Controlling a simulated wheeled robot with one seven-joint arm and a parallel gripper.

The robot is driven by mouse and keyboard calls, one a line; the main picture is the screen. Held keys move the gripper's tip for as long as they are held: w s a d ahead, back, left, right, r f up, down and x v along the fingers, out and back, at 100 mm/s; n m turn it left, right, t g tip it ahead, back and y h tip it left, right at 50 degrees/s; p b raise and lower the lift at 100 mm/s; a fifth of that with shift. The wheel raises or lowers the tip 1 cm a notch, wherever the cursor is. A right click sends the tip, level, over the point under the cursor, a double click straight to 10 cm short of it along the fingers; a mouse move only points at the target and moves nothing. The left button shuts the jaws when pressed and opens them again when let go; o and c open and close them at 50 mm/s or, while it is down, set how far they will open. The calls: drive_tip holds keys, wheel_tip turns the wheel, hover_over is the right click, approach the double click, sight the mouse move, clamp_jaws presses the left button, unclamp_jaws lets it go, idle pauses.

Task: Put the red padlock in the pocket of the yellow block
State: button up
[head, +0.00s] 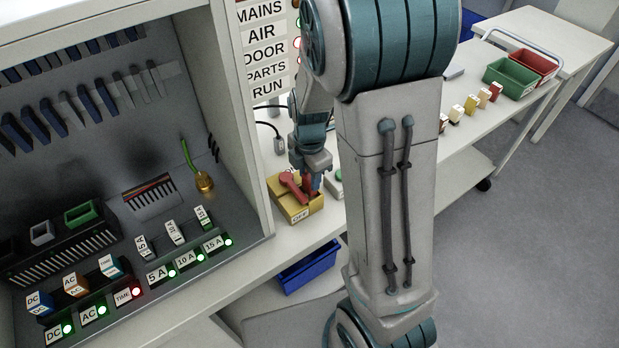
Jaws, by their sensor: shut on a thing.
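The yellow block (296,210) stands on the white bench beside the grey cabinet, with an "OFF" label on its front. A red rotary handle (289,181) shows on its top left. My gripper (312,184) points down over the right part of the block, shut on a small red thing, which looks like the red padlock (307,184). The padlock is mostly hidden by the fingers. The pocket is hidden too, so I cannot tell whether the padlock is inside it or just above it.
The open grey cabinet (255,120) with breakers and lit labels stands close on the left. A blue bin (308,268) sits below the bench edge. A green button box (336,184) is just right of the block. My arm hides much of the bench.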

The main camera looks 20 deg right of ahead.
drive_tip(key=shift+f, duration=1.1)
drive_tip(key=shift+f, duration=0.2)
drive_tip(key=o, duration=1)
drive_tip(key=shift+r, duration=0.1)
